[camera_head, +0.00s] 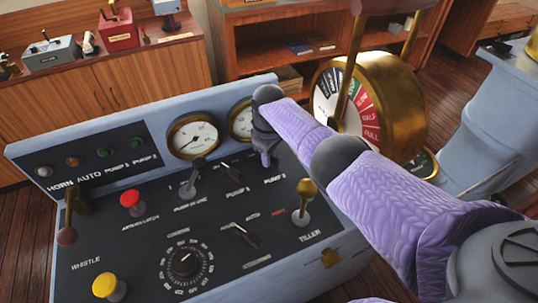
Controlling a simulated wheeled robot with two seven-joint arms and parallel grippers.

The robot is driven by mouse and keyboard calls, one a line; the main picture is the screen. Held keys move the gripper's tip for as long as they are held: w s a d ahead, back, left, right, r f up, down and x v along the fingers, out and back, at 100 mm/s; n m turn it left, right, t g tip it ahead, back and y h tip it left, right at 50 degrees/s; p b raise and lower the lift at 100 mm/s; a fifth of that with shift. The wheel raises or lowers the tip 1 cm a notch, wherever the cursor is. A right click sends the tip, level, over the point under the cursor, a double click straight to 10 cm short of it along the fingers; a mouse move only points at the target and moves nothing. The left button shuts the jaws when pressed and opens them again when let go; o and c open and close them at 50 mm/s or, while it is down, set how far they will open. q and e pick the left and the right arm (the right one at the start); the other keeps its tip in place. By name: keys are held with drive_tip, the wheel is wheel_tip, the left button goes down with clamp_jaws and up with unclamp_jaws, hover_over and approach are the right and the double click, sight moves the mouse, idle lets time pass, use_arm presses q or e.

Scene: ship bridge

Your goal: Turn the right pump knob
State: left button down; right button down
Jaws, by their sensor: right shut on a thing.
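My right gripper (265,157) reaches down from the right onto the console, above the rightmost pump label. It is shut at the spot of the right pump knob, which is hidden behind its fingers. The left pump knob (231,166) shows just to the left, black and lying at a slant. My left gripper is not in view.
The console (140,195) also carries two gauges (193,136), a red button (131,199), a yellow button (106,287), a round dial (184,262) and a brass-topped tiller lever (304,198). A brass telegraph (390,100) stands close behind my right arm.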

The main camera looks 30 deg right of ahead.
drive_tip(key=c, duration=0.7)
unclamp_jaws()
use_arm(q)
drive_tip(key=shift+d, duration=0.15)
use_arm(e)
drive_tip(key=shift+o, duration=0.4)
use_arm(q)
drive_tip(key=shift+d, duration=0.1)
use_arm(e)
drive_tip(key=shift+r, duration=0.35)
wheel_tip(320, 180, up, 9)
drive_tip(key=p, duration=0.4)
drive_tip(key=shift+p, duration=0.3)
drive_tip(key=shift+r, duration=0.15)
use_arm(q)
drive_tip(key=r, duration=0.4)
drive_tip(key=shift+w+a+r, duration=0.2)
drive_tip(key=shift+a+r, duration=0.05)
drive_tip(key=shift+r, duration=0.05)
